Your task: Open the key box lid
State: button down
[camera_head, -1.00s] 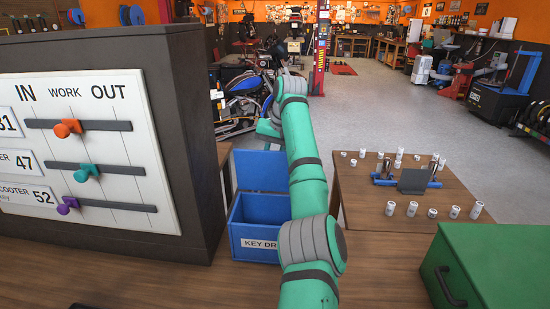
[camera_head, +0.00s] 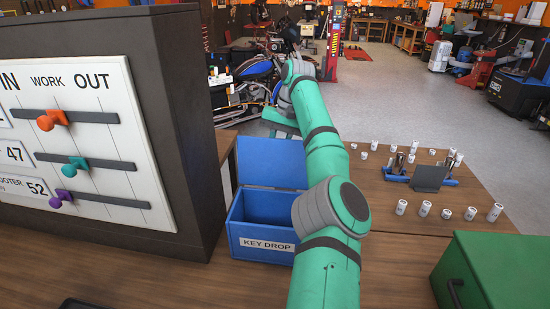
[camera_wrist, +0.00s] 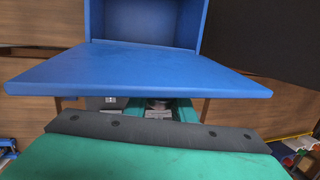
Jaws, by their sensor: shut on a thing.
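The blue key box (camera_head: 236,228), labelled KEY DROP, stands on the wooden counter beside the dark board cabinet. Its lid (camera_head: 272,163) is raised at the back, and the dark inside of the box shows. My arm covers the box's right side. My gripper (camera_head: 281,119) is behind the lid's top edge, with its fingertips hidden. In the wrist view, the lid (camera_wrist: 140,72) lies across the middle with the box opening (camera_wrist: 148,20) above it. My gripper (camera_wrist: 158,104) is close against the lid's near edge and shut on it; the lid partly hides the fingers.
The cabinet with a key slider board (camera_head: 100,165) rises at the left. A green case (camera_head: 490,270) sits at the right front. A wooden table (camera_head: 400,215) beyond holds several white cylinders and a blue stand. Open grey floor lies farther back.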

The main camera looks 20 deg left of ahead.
jog(key=shift+f, duration=0.15)
jog(key=c, duration=1.5)
grip_release()
